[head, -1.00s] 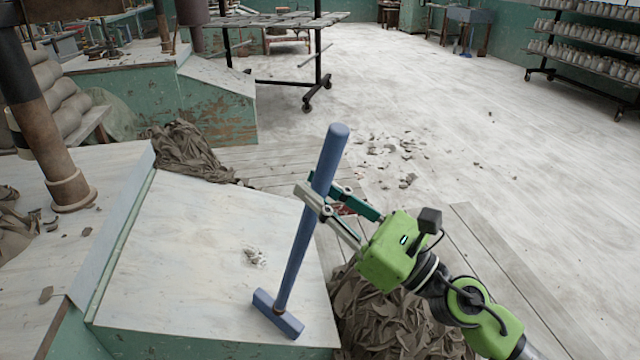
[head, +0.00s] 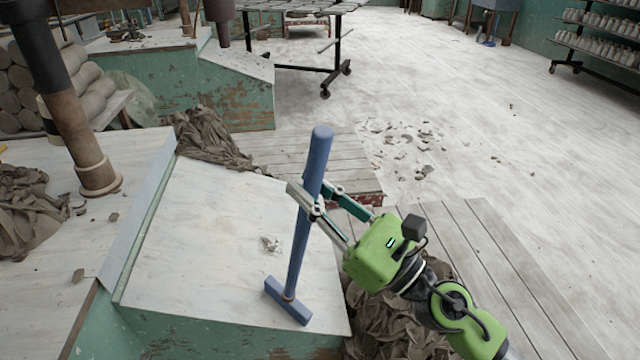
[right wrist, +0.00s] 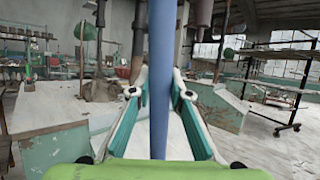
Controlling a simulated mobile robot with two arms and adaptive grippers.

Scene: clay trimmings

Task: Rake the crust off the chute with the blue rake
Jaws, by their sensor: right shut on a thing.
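The blue rake (head: 300,238) stands nearly upright in the head view, its flat head low near the front edge of the chute (head: 210,230). My right gripper (head: 308,200) is shut around the upper part of its handle. The handle also shows between the fingers in the right wrist view (right wrist: 159,80). The crust (head: 271,244) is a small pale crumbly patch on the chute, just left of the handle and above the rake head. I cannot tell whether the rake head touches the chute. My left gripper is not in view.
Grey clay trimmings lie heaped at the chute's far end (head: 210,140) and below its right side (head: 395,325). A brown post (head: 75,140) stands on the bench at left. Pale scraps (head: 405,145) lie on the floor. A wheeled rack (head: 335,60) stands behind.

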